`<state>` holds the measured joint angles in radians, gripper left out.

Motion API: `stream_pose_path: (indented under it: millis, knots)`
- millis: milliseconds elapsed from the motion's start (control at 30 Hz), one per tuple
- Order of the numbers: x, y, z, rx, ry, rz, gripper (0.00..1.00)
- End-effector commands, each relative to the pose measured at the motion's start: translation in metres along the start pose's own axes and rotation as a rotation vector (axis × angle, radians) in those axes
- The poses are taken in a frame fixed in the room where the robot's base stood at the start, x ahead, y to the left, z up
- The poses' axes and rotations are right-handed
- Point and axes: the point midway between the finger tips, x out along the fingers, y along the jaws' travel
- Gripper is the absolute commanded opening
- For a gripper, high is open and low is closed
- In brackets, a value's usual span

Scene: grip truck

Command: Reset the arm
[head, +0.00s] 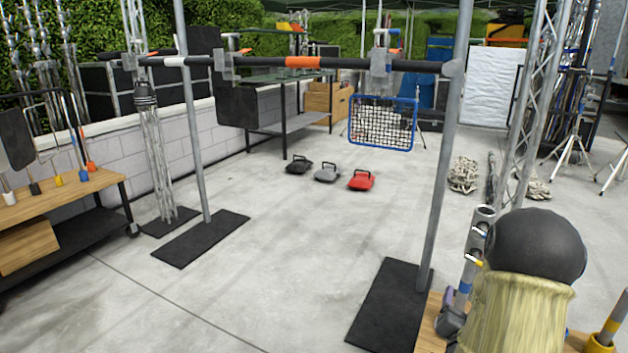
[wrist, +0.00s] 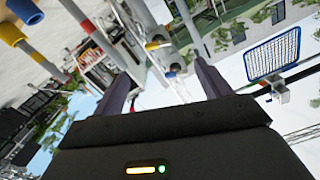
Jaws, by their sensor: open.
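My gripper (wrist: 160,78) shows in the wrist view, with its dark body across the bottom and two dark fingers set wide apart. It is open, and I see nothing held between the fingers. The wrist view is strongly tilted, with floor at upper left and greenery at several edges. I cannot make out my gripper in the head view.
A crossbar (head: 302,62) on upright posts spans the head view; a blue-framed net (head: 383,122) hangs from it. A red weight (head: 361,180) lies on the floor beside others. A black ball (head: 535,246) tops a pale bundle at lower right. A wooden-topped cart (head: 85,193) stands left.

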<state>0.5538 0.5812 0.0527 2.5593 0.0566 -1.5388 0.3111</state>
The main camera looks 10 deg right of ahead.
Motion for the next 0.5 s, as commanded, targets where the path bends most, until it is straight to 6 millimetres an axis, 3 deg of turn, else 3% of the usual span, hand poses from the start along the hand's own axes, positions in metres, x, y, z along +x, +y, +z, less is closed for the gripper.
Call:
stream_pose_path:
  millis: [267,500]
  knots:
    - [-0.014,-0.052,0.017,-0.083,-0.275,-0.045,0.76]
    - [-0.052,-0.095,0.036,-0.201,-0.563,-0.095,0.76]
